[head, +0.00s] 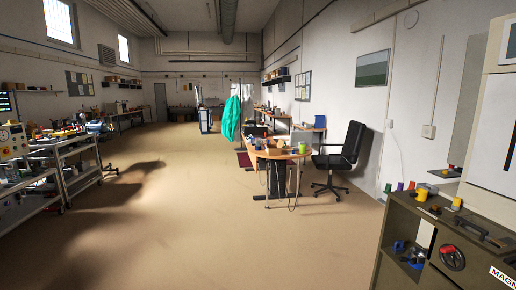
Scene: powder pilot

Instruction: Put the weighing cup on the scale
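I cannot make out the weighing cup or the scale for certain in the head view. A desk (272,153) stands across the room, right of centre, with small items on it. One of them is a small green cup-like object (302,147), too small to identify. Small coloured objects, among them a yellow one (422,194), stand on a dark cabinet (398,225) at the right. Neither of my grippers is in view.
A wide stretch of bare floor (190,210) lies ahead. Metal carts (75,165) loaded with items line the left. A black office chair (340,157) stands right of the desk.

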